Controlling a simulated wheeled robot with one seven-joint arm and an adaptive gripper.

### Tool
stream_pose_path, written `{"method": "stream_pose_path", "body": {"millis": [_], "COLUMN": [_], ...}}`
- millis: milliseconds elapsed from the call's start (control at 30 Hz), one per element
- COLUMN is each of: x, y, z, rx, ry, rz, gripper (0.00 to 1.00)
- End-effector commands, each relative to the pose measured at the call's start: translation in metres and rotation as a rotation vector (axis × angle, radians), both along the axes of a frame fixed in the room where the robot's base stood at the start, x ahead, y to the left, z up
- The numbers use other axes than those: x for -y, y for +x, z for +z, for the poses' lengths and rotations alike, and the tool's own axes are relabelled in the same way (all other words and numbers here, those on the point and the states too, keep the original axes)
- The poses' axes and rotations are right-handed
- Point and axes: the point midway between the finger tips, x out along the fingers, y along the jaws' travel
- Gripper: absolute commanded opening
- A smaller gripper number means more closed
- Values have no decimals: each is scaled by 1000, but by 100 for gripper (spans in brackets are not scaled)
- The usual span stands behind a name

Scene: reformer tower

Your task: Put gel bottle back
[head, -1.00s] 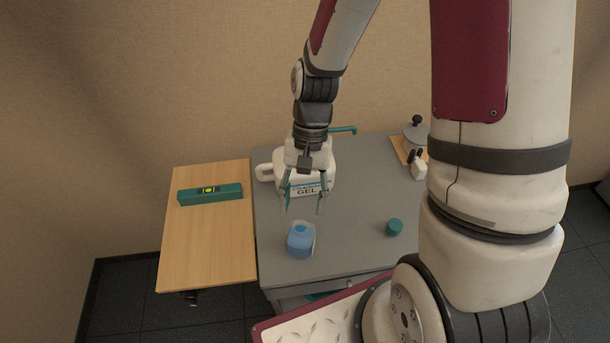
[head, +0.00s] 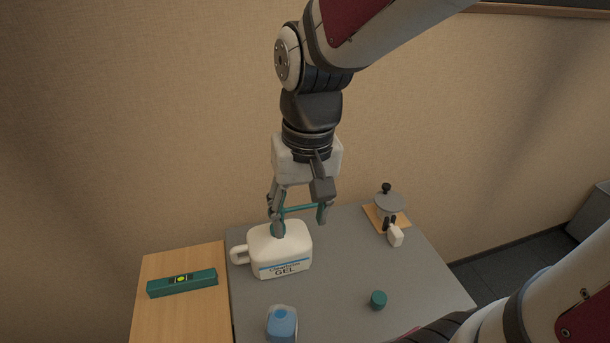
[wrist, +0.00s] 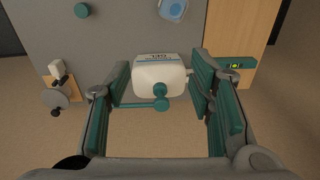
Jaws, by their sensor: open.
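The gel bottle (head: 285,262) is a white jug with a side handle and a blue-striped GEL label. It stands upright on the grey cart top (head: 345,265), next to the wooden side board. Its teal pump, with a long spout, is partly hidden behind my fingers in the head view. My gripper (head: 301,224) is open above the bottle, with its fingers spread either side of the pump. In the wrist view, the bottle (wrist: 160,73) shows between the open fingers, with the pump head (wrist: 160,90) nearest me. Nothing is gripped.
A blue bottle (head: 282,325) stands at the cart's front, and a small teal cap (head: 378,299) lies to its right. A lidded device on a wooden base (head: 389,208) and a small white item (head: 395,236) stand at back right. A teal level (head: 182,283) lies on the wooden board (head: 155,321).

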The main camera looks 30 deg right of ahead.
Motion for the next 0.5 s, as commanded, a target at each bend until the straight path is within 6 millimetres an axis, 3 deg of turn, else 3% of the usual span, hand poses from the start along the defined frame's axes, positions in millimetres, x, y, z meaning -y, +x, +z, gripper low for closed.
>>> {"method": "stream_pose_path", "body": {"millis": [33,200,500], "x": [2,9,18], "y": [-7,-32,-63], "z": [15,49,78], "rx": [57,211,380], "ry": [-14,-58,-107], "rz": [24,109,199], "gripper": [49,49,49]}}
